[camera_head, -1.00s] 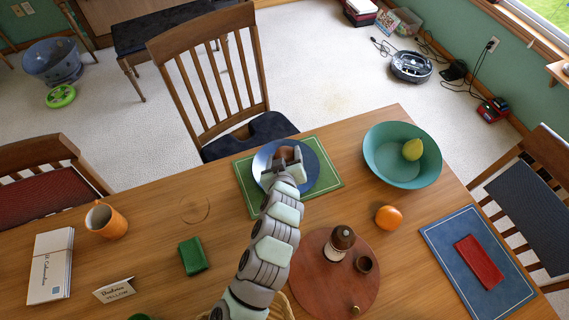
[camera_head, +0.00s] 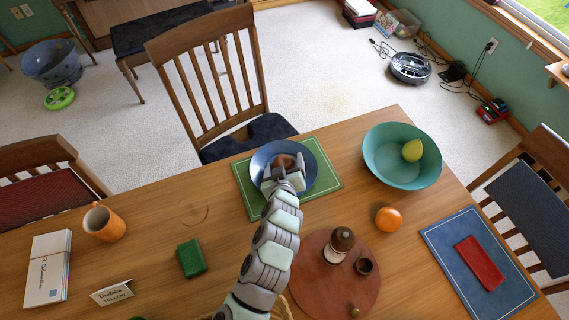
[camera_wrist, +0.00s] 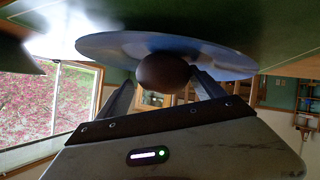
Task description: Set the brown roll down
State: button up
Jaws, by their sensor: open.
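The brown roll (camera_head: 285,161) rests on the blue plate (camera_head: 309,180), which lies on the green placemat (camera_head: 327,176). In the wrist view the roll (camera_wrist: 163,73) shows as a dark oval against the plate (camera_wrist: 105,44). My gripper (camera_head: 281,173) is at the plate, with its fingers open on either side of the roll. In the wrist view the gripper (camera_wrist: 162,90) has one finger on each side of the roll, and the roll hides part of the plate behind it. Whether either finger touches the roll is hard to tell.
A teal bowl (camera_head: 383,172) with a yellow fruit (camera_head: 412,150) stands right of the placemat. An orange (camera_head: 389,219) and a round wooden board (camera_head: 318,283) with small items are nearer. A green block (camera_head: 192,258) and orange mug (camera_head: 104,222) stand left. A chair (camera_head: 186,100) is behind.

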jog(key=shift+s+a+f, duration=0.1)
jog(key=shift+a+f, duration=0.05)
jog(key=shift+f, duration=0.1)
jog(key=shift+s+r, duration=0.15)
jog(key=shift+r, duration=0.1)
jog(key=p+v, duration=0.1)
jog(key=v, duration=1)
jog(key=shift+s+r+p, duration=0.25)
jog(key=shift+s+p, duration=0.05)
